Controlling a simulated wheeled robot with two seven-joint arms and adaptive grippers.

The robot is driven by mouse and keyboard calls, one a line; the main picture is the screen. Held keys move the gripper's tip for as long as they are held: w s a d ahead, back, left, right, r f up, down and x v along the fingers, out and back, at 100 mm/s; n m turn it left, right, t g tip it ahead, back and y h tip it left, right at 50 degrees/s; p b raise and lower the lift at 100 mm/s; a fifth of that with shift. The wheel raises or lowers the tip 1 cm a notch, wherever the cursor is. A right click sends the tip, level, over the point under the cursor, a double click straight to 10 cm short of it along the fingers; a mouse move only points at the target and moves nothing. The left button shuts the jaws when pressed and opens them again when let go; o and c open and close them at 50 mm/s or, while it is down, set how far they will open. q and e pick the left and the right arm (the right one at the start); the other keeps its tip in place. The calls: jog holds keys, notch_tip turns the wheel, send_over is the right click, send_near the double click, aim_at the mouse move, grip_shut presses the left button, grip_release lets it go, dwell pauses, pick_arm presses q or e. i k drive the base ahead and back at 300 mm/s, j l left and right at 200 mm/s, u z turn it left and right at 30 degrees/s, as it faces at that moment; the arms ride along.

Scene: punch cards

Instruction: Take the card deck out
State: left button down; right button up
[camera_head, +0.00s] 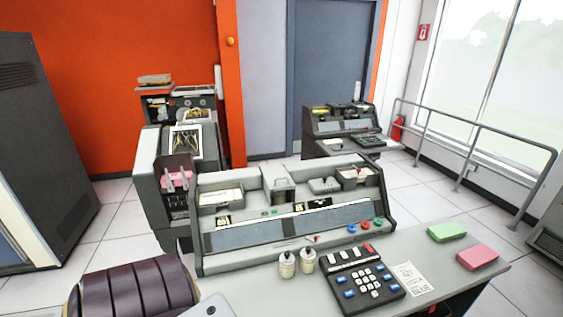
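A pink card deck (178,181) sits in a slot at the front of the grey machine (147,200) on the left side of the console. Its lower part is hidden by the machine. A green card deck (446,231) and a second pink-red card deck (478,256) lie flat, apart from each other, on the right end of the desk (455,282). I cannot tell which deck the task means.
A sloped console (290,222) stands on the desk, with two small white jars (286,265), a black keypad (364,283) and a printed note (411,279) in front. A dark ribbed chair back (135,290) blocks the lower left. Another console (341,128) stands behind.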

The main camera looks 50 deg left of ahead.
aim_at(222, 198)
jog(key=l+u, duration=0.15)
jog(key=u, duration=2.05)
jog(key=l+z, duration=0.2)
jog(key=l, duration=0.25)
jog(key=i+l+z, duration=0.2)
jog(key=l, duration=0.2)
jog(key=l+z, duration=0.2)
jog(key=l, duration=0.25)
